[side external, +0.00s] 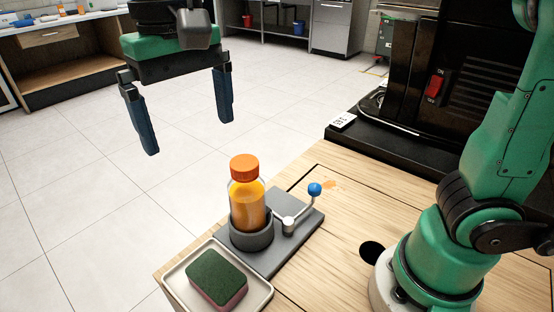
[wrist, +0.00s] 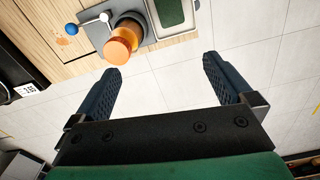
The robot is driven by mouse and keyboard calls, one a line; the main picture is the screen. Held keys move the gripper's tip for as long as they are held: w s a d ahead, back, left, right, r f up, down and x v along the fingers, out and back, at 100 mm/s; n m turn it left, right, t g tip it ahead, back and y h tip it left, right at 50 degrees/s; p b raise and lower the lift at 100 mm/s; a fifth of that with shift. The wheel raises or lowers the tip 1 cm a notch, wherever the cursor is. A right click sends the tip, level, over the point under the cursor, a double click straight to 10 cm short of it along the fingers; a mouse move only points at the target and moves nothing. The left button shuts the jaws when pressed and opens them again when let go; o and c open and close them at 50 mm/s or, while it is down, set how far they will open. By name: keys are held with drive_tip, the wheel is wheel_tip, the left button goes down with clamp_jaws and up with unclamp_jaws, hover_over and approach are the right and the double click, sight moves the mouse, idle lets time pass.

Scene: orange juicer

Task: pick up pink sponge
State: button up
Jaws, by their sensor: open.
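The sponge (side external: 217,278) has a dark green top and a pink lower side. It lies in a pale shallow tray (side external: 174,277) at the table's front corner. In the wrist view, the sponge's green face (wrist: 169,12) shows at the top edge, partly cut off, in the tray (wrist: 188,27). My gripper (side external: 188,138) is open and empty, raised high above and behind the bottle and tray in the side view. In the wrist view, its two fingers (wrist: 164,75) stand wide apart with only floor between them.
A juice bottle (side external: 247,196) with an orange cap stands in a dark round holder (side external: 251,234) on a grey plate (side external: 286,249), next to the tray. A lever with a blue knob (side external: 315,189) rises beside it. A black machine (side external: 470,95) stands at the back right.

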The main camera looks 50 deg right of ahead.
drive_tip(key=shift+c, duration=0.8)
drive_tip(key=n, duration=0.1)
hover_over(213, 272)
drive_tip(key=f, duration=1.8)
drive_tip(key=shift+w+f, duration=0.2)
drive_tip(key=shift+s+f, duration=0.2)
drive_tip(key=shift+f, duration=3)
